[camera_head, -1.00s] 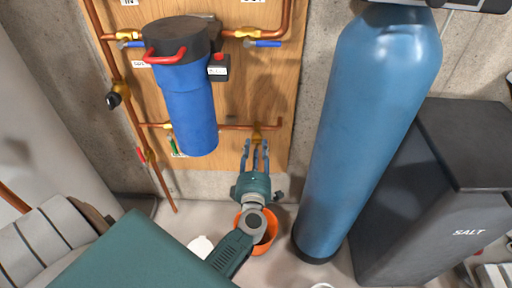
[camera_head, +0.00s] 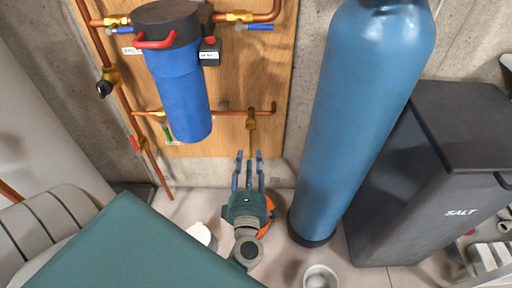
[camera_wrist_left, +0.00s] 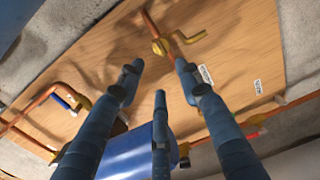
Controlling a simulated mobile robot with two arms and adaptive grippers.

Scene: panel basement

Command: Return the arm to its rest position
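My left gripper (camera_head: 249,160) is in the lower middle of the head view, its three blue fingers pointing up the picture toward the wooden board. The fingers are spread, with nothing between them; the left wrist view also shows the gripper (camera_wrist_left: 158,78) empty. Its arm comes in from the bottom, partly behind a teal part of mine. A brass fitting (camera_head: 252,121) on the copper pipe is above and apart from the fingertips. The blue filter housing (camera_head: 181,95) hangs on the board (camera_head: 232,85) to the upper left. My right gripper does not show.
The tall blue tank (camera_head: 360,110) and the dark salt bin (camera_head: 430,190) stand to the right. White containers (camera_head: 202,234) (camera_head: 320,273) stand on the floor either side of the arm. Copper pipes run along the board.

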